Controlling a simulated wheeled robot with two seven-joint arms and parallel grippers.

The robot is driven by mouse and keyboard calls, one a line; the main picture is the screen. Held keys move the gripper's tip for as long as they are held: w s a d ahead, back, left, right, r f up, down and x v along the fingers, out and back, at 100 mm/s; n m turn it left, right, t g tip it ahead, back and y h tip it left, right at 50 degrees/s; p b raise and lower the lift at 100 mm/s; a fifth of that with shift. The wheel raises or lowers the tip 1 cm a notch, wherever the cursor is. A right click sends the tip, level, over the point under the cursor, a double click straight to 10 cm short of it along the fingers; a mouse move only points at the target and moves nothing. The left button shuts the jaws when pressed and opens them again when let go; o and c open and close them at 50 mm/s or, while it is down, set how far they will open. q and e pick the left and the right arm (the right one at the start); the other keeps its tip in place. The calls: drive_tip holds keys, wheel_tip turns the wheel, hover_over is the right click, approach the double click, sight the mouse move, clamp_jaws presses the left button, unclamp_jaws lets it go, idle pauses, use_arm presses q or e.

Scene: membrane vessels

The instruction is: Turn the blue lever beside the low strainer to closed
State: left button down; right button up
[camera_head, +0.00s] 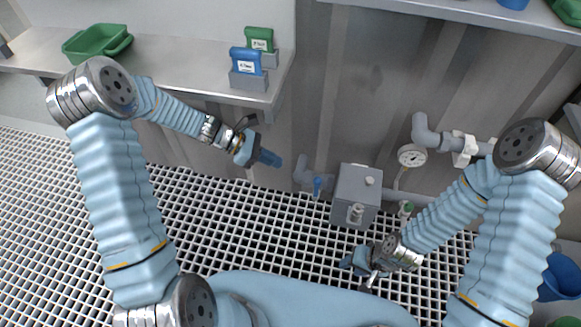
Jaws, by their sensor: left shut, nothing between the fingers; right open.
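The blue lever (318,186) is small and sits on the short grey pipe (302,172) at the left of a grey box-shaped unit, which I take to be the low strainer (357,192). The lever's handle points down in the picture, seemingly across the pipe. My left gripper (271,159) is shut and empty, to the left of the lever and apart from it. My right gripper (356,268) is open, below the grey unit over the grating, and touches nothing that I can see.
A green-handled valve (405,208) is right of the unit. A pressure gauge (411,155) and a grey pipe (425,131) are on the wall. A shelf (190,75) holds a green tray (97,42) and blue and green tagged blocks. White grating (230,225) covers the floor.

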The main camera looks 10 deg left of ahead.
use_arm(q)
drive_tip(key=shift+v, duration=1.05)
drive_tip(key=s+d+f+m+y, duration=0.3)
drive_tip(key=s+f+m, duration=0.5)
drive_tip(key=s+m, duration=0.1)
drive_tip(key=s+d+f+m+g+y, duration=0.1)
drive_tip(key=s+d+f+m+y, duration=0.2)
drive_tip(key=s+f+m, duration=0.6)
drive_tip(key=shift+s+d+y, duration=0.3)
drive_tip(key=shift+s+d, duration=0.3)
drive_tip(key=shift+s, duration=0.2)
